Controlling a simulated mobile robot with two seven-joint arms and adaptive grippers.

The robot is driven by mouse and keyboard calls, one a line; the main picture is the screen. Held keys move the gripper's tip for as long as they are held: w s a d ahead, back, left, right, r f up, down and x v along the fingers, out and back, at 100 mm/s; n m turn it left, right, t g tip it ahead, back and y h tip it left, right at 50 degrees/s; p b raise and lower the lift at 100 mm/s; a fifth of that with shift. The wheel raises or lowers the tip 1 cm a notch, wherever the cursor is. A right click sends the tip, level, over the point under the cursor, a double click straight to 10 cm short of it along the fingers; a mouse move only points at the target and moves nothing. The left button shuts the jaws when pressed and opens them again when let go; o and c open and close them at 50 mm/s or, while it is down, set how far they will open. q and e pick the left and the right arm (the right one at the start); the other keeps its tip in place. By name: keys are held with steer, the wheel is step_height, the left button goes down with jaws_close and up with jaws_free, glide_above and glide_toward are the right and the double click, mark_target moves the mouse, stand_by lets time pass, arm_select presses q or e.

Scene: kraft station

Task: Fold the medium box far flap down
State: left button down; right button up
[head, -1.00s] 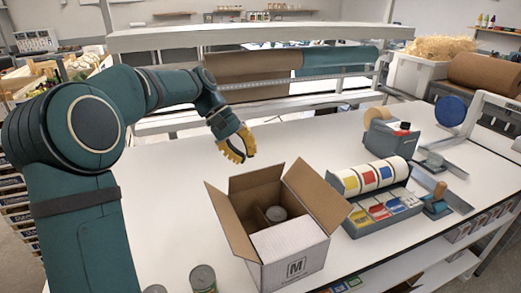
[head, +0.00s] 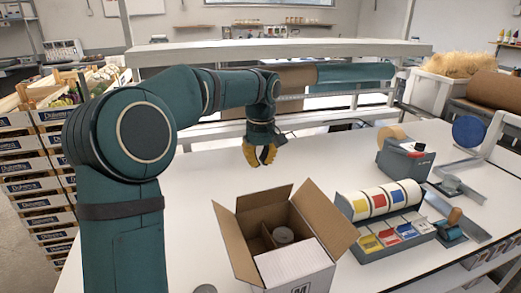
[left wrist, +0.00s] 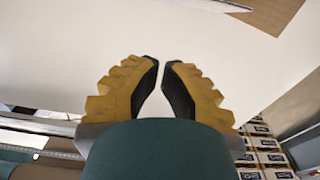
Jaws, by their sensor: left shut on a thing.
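The medium box (head: 318,280) is open on the white table. Its far flap (head: 264,197) stands up. The left flap (head: 236,243) and right flap (head: 324,214) splay outward. The white near flap (head: 292,264) lies inward over part of the opening. A round can (head: 283,235) sits inside by a cardboard divider. My left gripper (head: 261,163) hangs behind the far flap, apart from it, fingers down. In the left wrist view its fingers (left wrist: 161,62) are nearly together, with a small gap and nothing visible between them. A brown cardboard piece (left wrist: 270,12) shows at that view's top right. My right gripper is out of view.
Right of the box stand a label dispenser (head: 385,213) and a grey tape machine (head: 405,160). A can top (head: 205,289) shows at the near edge. A shelf (head: 290,50) spans the back. The table behind and left of the box is clear.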

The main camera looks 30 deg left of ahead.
mark_target(264, 205)
arm_select(q)
steer(key=shift+s+d+f+b, duration=0.2)
steer(key=shift+s+d+f, duration=0.15)
steer(key=shift+d+f, duration=0.25)
steer(key=shift+s+d+f+b, duration=0.2)
steer(key=shift+s+d+f, duration=0.15)
steer(key=shift+f, duration=0.5)
steer(key=shift+s+d+f+b, duration=0.2)
steer(key=shift+s+d+f, duration=0.15)
steer(key=shift+d+f, duration=0.25)
steer(key=shift+a+f, duration=0.15)
